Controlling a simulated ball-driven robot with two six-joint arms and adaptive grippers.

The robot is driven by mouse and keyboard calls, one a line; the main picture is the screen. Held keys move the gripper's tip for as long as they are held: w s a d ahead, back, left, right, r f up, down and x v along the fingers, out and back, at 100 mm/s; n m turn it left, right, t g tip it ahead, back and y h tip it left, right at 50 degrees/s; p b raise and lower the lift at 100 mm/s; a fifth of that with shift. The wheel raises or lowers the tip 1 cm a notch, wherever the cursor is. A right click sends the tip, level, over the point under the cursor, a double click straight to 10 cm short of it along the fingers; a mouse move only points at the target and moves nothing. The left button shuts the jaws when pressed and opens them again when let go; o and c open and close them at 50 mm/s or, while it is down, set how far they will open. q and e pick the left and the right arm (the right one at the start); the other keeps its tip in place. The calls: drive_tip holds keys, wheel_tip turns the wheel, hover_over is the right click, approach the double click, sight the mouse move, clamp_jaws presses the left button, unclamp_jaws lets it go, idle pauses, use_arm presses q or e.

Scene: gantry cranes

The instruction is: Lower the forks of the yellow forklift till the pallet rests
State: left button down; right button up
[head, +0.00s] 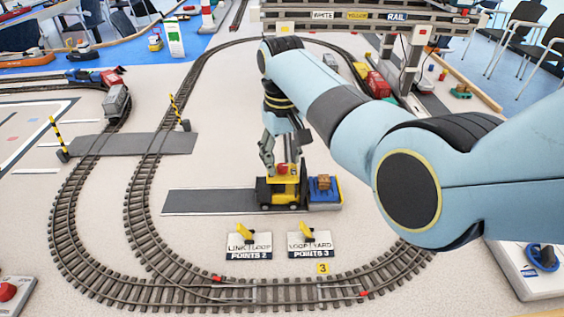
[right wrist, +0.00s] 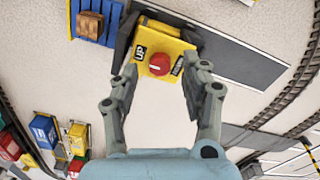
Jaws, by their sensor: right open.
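The yellow forklift (head: 278,191) stands on a dark grey strip inside the track loop, facing right. A blue pallet (head: 323,191) with a brown box (head: 323,182) is at its fork side. I cannot tell whether the pallet is raised or resting. In the right wrist view, the forklift's yellow top (right wrist: 155,45) carries a red knob (right wrist: 159,64) between a label reading UP and a second label too small to read. My right gripper (right wrist: 157,82) is open, its fingers on either side of the red knob, apart from it. My left gripper is not in view.
Toy railway track (head: 145,190) loops around the forklift. Two yellow point levers on signs reading POINTS 2 (head: 249,246) and POINTS 3 (head: 309,244) stand in front. A gantry crane (head: 370,18) stands behind.

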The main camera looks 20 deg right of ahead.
drive_tip(key=shift+f, duration=0.85)
drive_tip(key=shift+c, duration=0.6)
drive_tip(key=c, duration=0.4)
clamp_jaws()
drive_tip(key=n+p, duration=0.1)
drive_tip(key=n, duration=0.1)
drive_tip(key=n+p, duration=0.1)
drive_tip(key=p, duration=0.1)
drive_tip(key=shift+r+n, duration=0.2)
drive_tip(key=shift+n, duration=0.2)
drive_tip(key=n+p, duration=0.2)
drive_tip(key=n, duration=0.1)
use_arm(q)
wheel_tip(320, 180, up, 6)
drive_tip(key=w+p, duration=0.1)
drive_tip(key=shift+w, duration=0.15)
use_arm(e)
drive_tip(key=shift+f+n, duration=0.15)
drive_tip(key=shift+n, duration=1.95)
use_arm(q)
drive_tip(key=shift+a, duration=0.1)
